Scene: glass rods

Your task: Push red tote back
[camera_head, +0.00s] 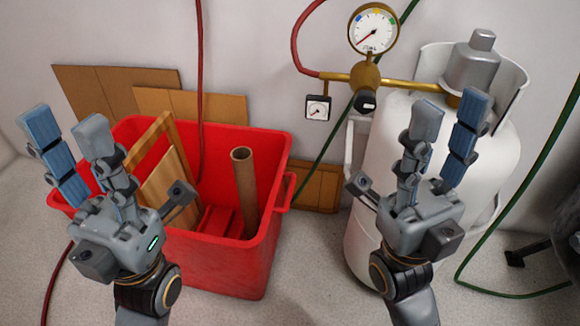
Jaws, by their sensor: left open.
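The red tote (262,262) stands on the floor at the left, close to the wall. It holds a wooden frame, a cardboard tube (244,185) and a red item at its bottom. My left gripper (68,135) is open and empty, in front of the tote's left part and hiding some of its rim and front. My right gripper (446,125) is in front of the white gas cylinder, to the right of the tote and apart from it. Its fingers are spread and hold nothing.
A white gas cylinder (380,160) with a brass regulator and gauge (373,28) stands right of the tote. Cardboard pieces (120,82) lean on the wall behind the tote. Red and green hoses hang nearby. A narrow floor gap (315,240) separates tote and cylinder.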

